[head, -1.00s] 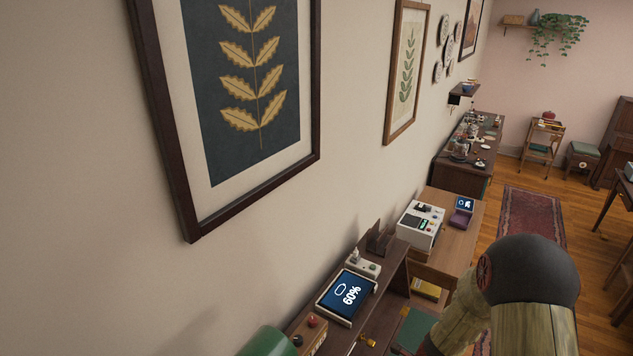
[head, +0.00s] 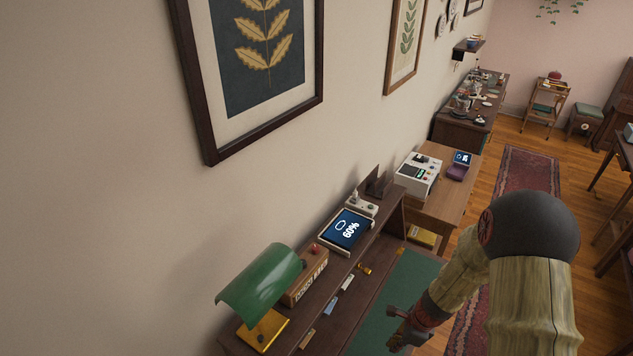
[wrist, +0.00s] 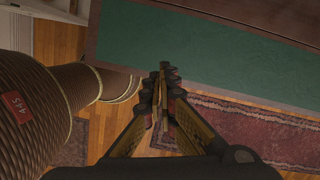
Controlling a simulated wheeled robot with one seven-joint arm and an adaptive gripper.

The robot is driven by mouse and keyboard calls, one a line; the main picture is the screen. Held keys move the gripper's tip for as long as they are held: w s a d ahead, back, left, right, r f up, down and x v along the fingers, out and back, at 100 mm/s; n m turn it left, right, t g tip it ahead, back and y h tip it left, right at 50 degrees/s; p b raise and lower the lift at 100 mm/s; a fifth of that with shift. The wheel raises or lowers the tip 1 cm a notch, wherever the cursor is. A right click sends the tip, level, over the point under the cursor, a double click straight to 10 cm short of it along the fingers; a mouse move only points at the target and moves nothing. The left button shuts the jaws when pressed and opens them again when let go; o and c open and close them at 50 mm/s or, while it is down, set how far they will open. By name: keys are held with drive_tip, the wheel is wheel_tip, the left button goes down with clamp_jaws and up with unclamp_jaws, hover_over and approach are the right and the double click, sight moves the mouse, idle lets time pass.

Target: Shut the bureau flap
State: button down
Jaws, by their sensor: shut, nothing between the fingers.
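The bureau flap (head: 407,283) is folded down and open, its green lined inner face showing beside the bureau top. In the wrist view the flap (wrist: 200,45) fills the upper part, with a brown wooden border. My gripper (head: 398,328) is at the flap's outer side in the head view, partly over the green face. In the wrist view my gripper (wrist: 163,70) has its fingertips together and empty, overlapping the flap's near edge. I cannot tell its height above or below the flap, or whether they touch.
The bureau (head: 330,300) carries a green lamp (head: 263,283), a tablet reading 60% (head: 346,230) and small items. A desk with a white machine (head: 417,176) stands beyond. A red rug (head: 525,172) lies on the wooden floor to the right.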

drive_tip(key=s+a+r+n+t+h+b, duration=0.1)
drive_tip(key=s+a+r+n+t+b, duration=0.1)
drive_tip(key=s+r+n+b, duration=0.6)
drive_tip(key=s+a+r+n+t+h+b, duration=0.1)
drive_tip(key=s+a+r+n+t+b, duration=0.1)
drive_tip(key=s+r+n+b, duration=0.6)
drive_tip(key=n+t+b, duration=0.1)
drive_tip(key=n+b, duration=0.4)
drive_tip(key=b, duration=0.4)
drive_tip(key=shift+s+a+r+n+h, duration=0.15)
drive_tip(key=shift+s+r+n+h, duration=0.15)
drive_tip(key=shift+n, duration=0.1)
drive_tip(key=c, duration=2.5)
unclamp_jaws()
drive_tip(key=shift+a+f+b, duration=0.15)
drive_tip(key=shift+f+b, duration=0.1)
drive_tip(key=shift+b, duration=0.15)
drive_tip(key=shift+o, duration=1.3)
drive_tip(key=shift+w, duration=0.1)
